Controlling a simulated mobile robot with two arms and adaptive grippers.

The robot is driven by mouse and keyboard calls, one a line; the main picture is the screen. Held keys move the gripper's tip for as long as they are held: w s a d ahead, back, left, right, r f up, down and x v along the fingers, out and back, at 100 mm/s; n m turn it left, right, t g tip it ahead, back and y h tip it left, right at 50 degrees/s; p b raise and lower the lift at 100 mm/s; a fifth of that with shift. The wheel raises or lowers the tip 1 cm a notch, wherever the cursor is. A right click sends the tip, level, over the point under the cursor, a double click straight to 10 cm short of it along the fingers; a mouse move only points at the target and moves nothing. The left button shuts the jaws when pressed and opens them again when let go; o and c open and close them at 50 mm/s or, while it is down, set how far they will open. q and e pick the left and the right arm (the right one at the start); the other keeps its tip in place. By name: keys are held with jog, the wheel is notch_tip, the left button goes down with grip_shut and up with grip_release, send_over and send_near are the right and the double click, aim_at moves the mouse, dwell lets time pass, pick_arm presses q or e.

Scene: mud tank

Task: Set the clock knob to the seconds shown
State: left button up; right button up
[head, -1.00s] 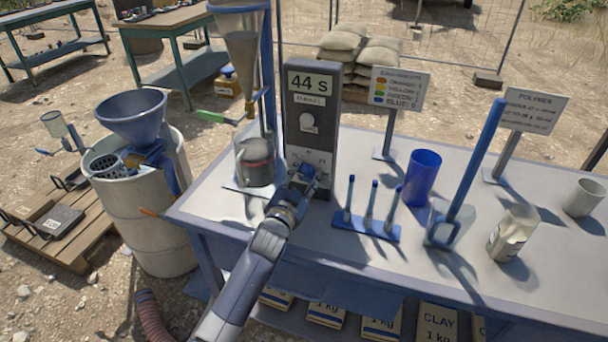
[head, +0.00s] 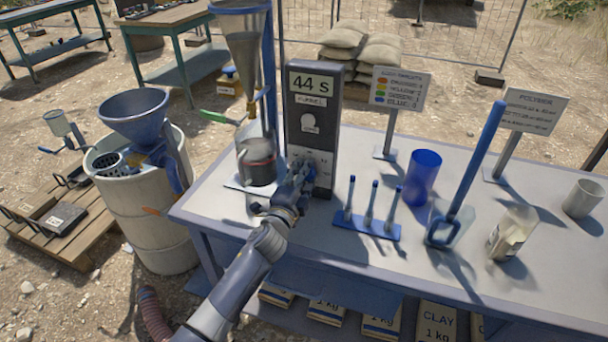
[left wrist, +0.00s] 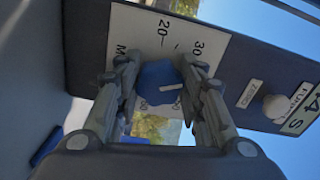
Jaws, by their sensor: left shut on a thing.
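The dark clock box (head: 312,130) stands upright on the table, its display (head: 311,83) reading "44 S" above a "FUNNEL" label. A pale round button (head: 308,122) is on its face; it also shows in the left wrist view (left wrist: 275,106). My left gripper (head: 310,170) is at the lower face of the box. In the left wrist view its fingers (left wrist: 160,75) are shut on the blue clock knob (left wrist: 158,76). The knob's white pointer line points right in that picture, towards the right finger. Marks 20 and 30 show on the dial; others are partly hidden. My right gripper is not in view.
A jug (head: 257,163) under the funnel (head: 240,45) stands just left of the box. A blue rack (head: 366,226) with slim tools, a blue cup (head: 422,178) and a blue-handled tool (head: 470,170) stand to the right. Signs (head: 398,88) stand behind.

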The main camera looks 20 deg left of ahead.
pick_arm(q)
jog(key=m, duration=0.4)
jog(key=shift+r+m, duration=0.1)
jog(key=shift+m, duration=0.2)
jog(key=shift+r+m+p, duration=0.1)
jog(key=shift+m+p, duration=0.45)
jog(key=shift+m, duration=1.35)
jog(key=o, duration=1.1)
jog(key=s, duration=1.2)
jog(key=shift+a, duration=0.2)
